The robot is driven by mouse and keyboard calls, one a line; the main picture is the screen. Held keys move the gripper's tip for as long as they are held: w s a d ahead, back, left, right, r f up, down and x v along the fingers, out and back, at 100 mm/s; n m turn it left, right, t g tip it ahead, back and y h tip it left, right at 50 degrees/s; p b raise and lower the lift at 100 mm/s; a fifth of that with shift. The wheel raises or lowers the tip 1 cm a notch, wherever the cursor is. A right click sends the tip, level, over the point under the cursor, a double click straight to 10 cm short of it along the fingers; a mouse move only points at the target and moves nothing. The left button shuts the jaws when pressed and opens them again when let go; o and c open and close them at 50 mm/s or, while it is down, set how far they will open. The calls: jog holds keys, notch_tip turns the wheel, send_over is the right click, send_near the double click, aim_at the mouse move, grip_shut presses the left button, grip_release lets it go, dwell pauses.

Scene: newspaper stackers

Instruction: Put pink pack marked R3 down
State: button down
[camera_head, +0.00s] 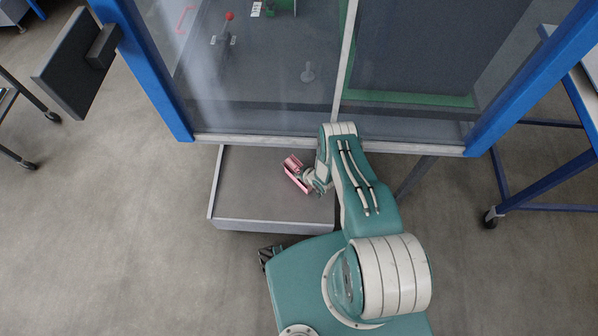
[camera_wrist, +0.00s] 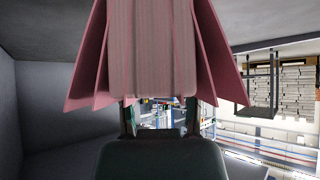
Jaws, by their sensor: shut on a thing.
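The pink pack (camera_head: 294,175) is in my gripper (camera_head: 309,177), over the grey drawer-like tray (camera_head: 245,195) that juts out below the glass cabinet. In the wrist view the pack (camera_wrist: 152,55) fills the upper middle, with pink covers splayed on both sides of a block of pale page edges. The gripper's fingers hold its near end. No R3 mark is readable. I cannot tell whether the pack touches the tray floor or hangs above it.
The cabinet's glass front (camera_head: 260,80) with blue posts (camera_head: 150,70) stands just beyond the tray. A grey panel (camera_head: 75,62) is at the upper left. A blue-framed wheeled table (camera_head: 550,190) stands at the right. The tray's left part is bare.

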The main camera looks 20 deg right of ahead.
jog(key=shift+f, duration=0.15)
jog(key=shift+c, duration=1.3)
grip_release()
jog(key=v, duration=1.2)
jog(key=shift+f, duration=0.1)
